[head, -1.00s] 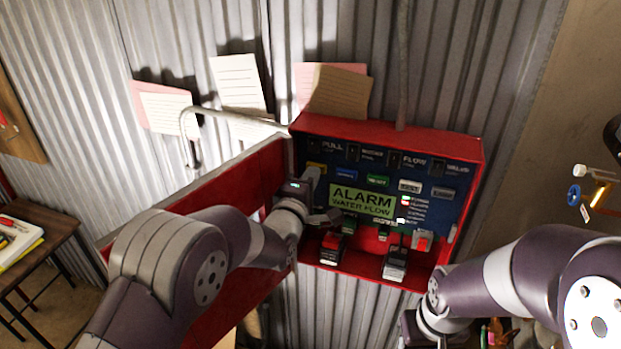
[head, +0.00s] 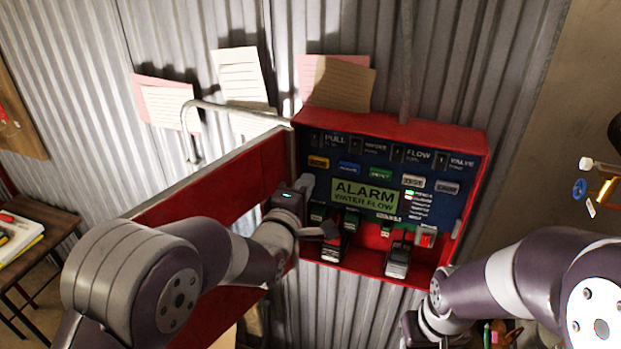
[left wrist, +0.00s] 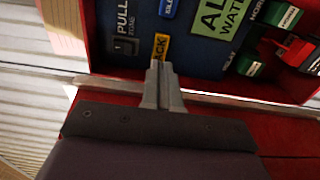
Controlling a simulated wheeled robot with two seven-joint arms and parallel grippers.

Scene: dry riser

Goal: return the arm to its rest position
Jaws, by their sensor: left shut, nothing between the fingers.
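My left gripper (head: 308,184) is shut and empty, at the left edge of the open red alarm panel box (head: 388,127). In the left wrist view its closed fingers (left wrist: 160,82) point at the blue panel face near a yellow button (left wrist: 159,47); I cannot tell whether they touch anything. The open red door (head: 215,190) of the box is to the left, partly hidden behind my left arm. My right arm comes in at the lower right; the fingers of its gripper do not show.
A green "ALARM WATER FLOW" display (head: 364,196) is lit on the panel. Papers (head: 238,80) hang on the corrugated wall. A small table (head: 35,228) stands at far left. A brass valve (head: 604,190) is at right.

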